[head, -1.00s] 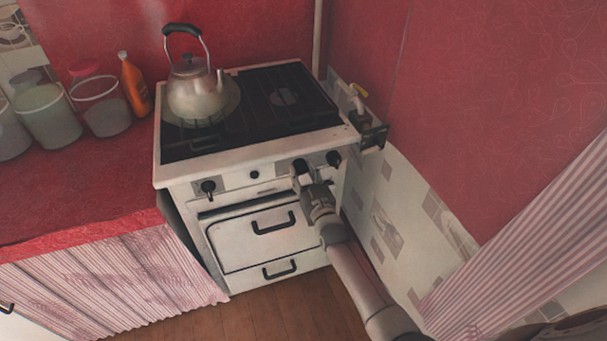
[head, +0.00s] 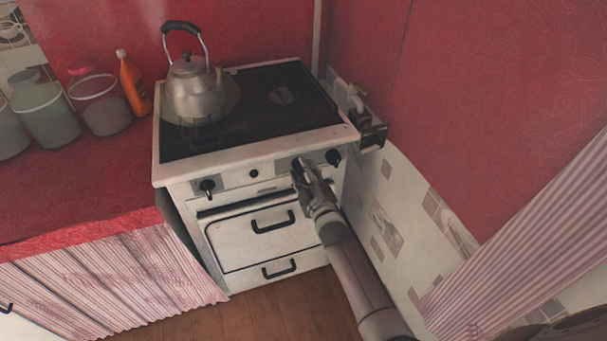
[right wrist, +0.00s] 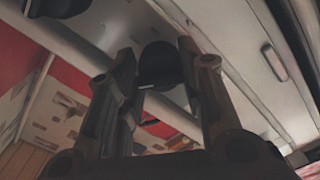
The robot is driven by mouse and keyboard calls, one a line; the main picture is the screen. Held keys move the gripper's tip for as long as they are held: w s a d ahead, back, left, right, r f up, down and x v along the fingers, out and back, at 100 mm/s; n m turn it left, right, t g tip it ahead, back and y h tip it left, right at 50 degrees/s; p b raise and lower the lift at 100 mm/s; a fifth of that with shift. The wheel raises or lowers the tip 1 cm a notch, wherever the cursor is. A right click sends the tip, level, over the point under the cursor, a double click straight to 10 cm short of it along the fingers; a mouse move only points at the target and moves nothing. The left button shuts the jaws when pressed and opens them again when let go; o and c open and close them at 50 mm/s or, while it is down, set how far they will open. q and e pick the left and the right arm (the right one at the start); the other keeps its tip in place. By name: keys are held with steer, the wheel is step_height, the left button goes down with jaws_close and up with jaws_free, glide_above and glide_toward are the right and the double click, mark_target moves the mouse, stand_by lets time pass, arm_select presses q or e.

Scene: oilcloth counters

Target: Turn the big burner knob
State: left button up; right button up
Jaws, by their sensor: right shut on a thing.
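The white stove (head: 250,235) has a front panel with black knobs. My right gripper (head: 298,165) is at the panel, between the small middle knob (head: 254,174) and the right-hand knob (head: 333,157). In the right wrist view, its two fingers (right wrist: 157,62) stand either side of a dark round knob (right wrist: 158,76), and it is shut on that knob. My gripper hides this knob in the head view. Another knob (head: 207,187) is at the left of the panel. My left gripper is not in view.
A metal kettle (head: 195,95) stands on the left of the dark hob (head: 280,118). Jars (head: 48,118) and an orange bottle (head: 134,85) stand on the red counter (head: 70,195). The tiled wall (head: 395,215) is close on the right. Oven handles (head: 272,224) project below.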

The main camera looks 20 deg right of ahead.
steer(key=shift+f+n+b, duration=0.1)
steer(key=shift+n+b, duration=1.2)
steer(key=shift+n, duration=2.3)
steer(key=o, duration=1)
steer(key=shift+o, duration=0.2)
steer(key=shift+s, duration=0.15)
steer(key=s, duration=1.1)
steer(key=shift+s+d, duration=0.2)
steer(key=shift+s, duration=0.2)
